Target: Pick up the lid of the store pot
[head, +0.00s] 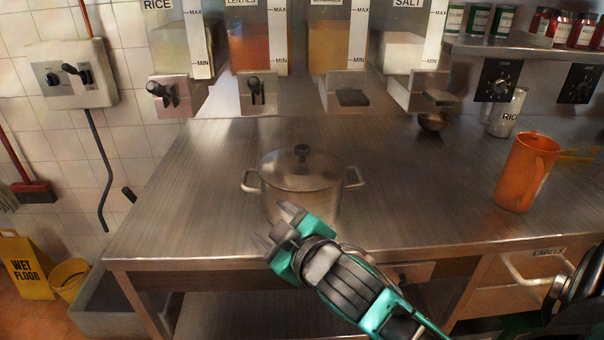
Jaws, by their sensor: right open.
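The store pot (278,199) is a steel pot with two side handles, standing upright on the steel counter. My right gripper (276,226) is open and empty, in front of the pot's lower front side. In the picture it covers part of the pot's lower wall, and I cannot tell whether it touches the pot. My left gripper is not in view.
The steel counter (205,190) is clear left of the pot. An orange jug (524,172) stands at the right, with a metal jug (505,113) and a small bowl (432,121) behind. Dispensers (253,45) hang above the counter's back. A yellow sign (26,265) stands at lower left.

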